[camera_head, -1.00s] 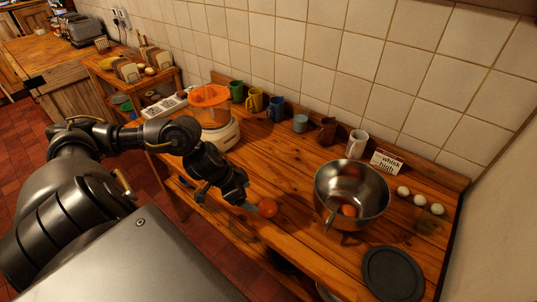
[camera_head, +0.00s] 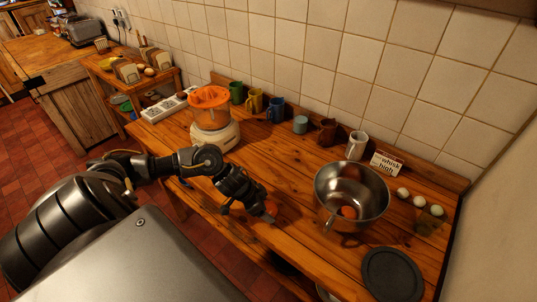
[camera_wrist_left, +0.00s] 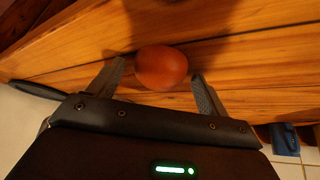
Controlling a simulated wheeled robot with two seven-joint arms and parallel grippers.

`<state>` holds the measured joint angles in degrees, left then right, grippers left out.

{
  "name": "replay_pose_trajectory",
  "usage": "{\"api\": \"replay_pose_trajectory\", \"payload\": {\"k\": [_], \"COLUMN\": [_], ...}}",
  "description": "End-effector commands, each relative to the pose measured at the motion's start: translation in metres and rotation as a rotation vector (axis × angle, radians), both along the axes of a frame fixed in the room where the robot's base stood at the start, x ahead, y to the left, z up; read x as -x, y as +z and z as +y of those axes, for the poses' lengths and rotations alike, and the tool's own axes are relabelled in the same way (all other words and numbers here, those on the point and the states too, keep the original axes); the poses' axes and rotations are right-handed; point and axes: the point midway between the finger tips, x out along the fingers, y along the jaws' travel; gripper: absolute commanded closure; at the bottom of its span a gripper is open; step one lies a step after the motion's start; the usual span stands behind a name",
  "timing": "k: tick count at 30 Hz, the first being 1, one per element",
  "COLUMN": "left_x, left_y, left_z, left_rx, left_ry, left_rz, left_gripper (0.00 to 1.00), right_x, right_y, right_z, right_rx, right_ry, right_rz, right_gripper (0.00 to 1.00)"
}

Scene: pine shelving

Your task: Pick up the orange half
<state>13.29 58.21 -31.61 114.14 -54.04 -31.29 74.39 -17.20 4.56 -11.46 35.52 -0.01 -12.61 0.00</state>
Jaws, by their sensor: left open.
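The orange half (camera_head: 271,208) sits on the wooden worktop near its front edge, partly hidden by my left gripper (camera_head: 264,212) in the head view. In the left wrist view it is a smooth, round, orange-brown shape (camera_wrist_left: 161,67) between the two fingertips. My left gripper is open there (camera_wrist_left: 159,76), one finger on each side. I cannot tell whether either finger touches it. My right gripper is not in view.
A steel bowl (camera_head: 337,180) with an orange piece (camera_head: 348,212) inside stands to the right. A juicer (camera_head: 213,137) and several mugs stand at the back.

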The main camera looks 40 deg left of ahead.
Motion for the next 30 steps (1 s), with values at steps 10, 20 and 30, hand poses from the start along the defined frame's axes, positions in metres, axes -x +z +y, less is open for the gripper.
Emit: {"api": "replay_pose_trajectory", "payload": {"k": [10,20,30], "left_x": [0.0,-0.001,-0.001], "left_y": [-0.001,0.0,0.01], "left_z": [0.0,0.0,0.0], "left_rx": [-0.001,-0.001,-0.001], "left_ry": [0.0,0.0,-0.002], "left_rz": [-0.001,-0.002,-0.004], "left_gripper": [0.39,0.71,0.71], "right_x": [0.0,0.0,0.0], "right_y": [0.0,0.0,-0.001], "right_z": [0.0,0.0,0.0], "right_rx": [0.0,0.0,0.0], "right_ry": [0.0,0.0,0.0], "right_rz": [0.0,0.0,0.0], "right_gripper": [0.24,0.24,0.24]}}
